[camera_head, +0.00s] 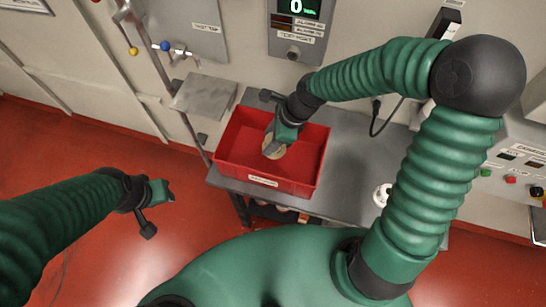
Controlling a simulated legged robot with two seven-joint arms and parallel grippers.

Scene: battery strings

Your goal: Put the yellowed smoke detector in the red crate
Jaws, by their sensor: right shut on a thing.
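The red crate (308,178) stands on the left part of the grey table. My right gripper (275,138) reaches down over the crate from above and is shut on a round, cream-yellow disc, which looks like the yellowed smoke detector (274,152). The detector shows within the crate's outline; I cannot tell if it touches the crate floor. The gripper covers part of it. My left gripper (159,193) hangs over the red floor at the left, away from the table; its jaws are too unclear to judge.
A white round device (382,195) sits on the grey table (347,165) near my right arm. A grey metal plate (204,97) stands left of the crate beside a pole. A wall panel with a green display (297,25) is behind.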

